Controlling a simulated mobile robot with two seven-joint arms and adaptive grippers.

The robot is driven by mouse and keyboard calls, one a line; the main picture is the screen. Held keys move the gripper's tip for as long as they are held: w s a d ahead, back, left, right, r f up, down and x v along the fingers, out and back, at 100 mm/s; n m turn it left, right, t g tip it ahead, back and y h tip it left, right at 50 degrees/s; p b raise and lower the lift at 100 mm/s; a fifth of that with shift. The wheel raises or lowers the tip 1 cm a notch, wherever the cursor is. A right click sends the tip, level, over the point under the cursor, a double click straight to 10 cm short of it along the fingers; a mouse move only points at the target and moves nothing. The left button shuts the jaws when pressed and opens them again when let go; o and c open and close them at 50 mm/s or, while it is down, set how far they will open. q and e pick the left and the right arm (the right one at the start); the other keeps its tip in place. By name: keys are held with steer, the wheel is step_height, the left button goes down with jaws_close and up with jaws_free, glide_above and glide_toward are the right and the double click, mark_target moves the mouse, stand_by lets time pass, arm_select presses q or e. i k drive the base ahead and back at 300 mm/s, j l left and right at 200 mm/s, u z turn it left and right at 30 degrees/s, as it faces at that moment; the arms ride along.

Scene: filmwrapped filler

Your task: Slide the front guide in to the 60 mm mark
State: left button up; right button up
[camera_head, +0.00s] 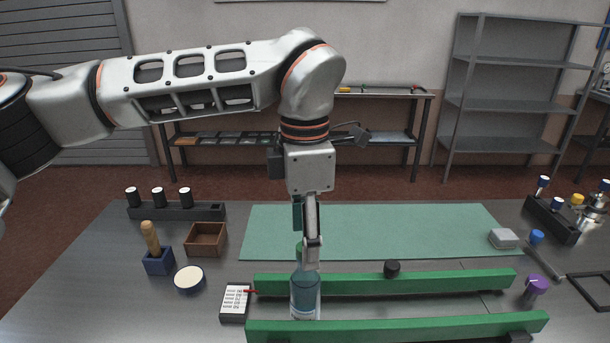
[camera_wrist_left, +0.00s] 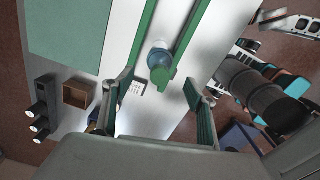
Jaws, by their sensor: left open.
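The front guide (camera_head: 400,328) is a long green bar along the near side of the grey table. The rear guide (camera_head: 420,284) is a similar green bar behind it. A blue bottle (camera_head: 305,294) stands between them near their left ends. My left gripper (camera_head: 309,248) points down above the bottle and hides its top. In the left wrist view my gripper (camera_wrist_left: 160,95) is open, its fingers apart and holding nothing; the front guide (camera_wrist_left: 191,40) ends between them, beside the bottle (camera_wrist_left: 160,64). My right gripper is not in view.
A marked card (camera_head: 235,303) with a red pointer lies at the guides' left end; its markings are too small to read. A round tin (camera_head: 189,279), wooden box (camera_head: 206,239) and blue holder (camera_head: 158,262) stand left.

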mark_target(391, 281)
steer(key=k+j, duration=0.25)
steer(key=j, duration=0.15)
steer(key=k+j, duration=0.25)
steer(key=j, duration=0.15)
steer(key=k+j, duration=0.55)
steer(key=j, duration=0.25)
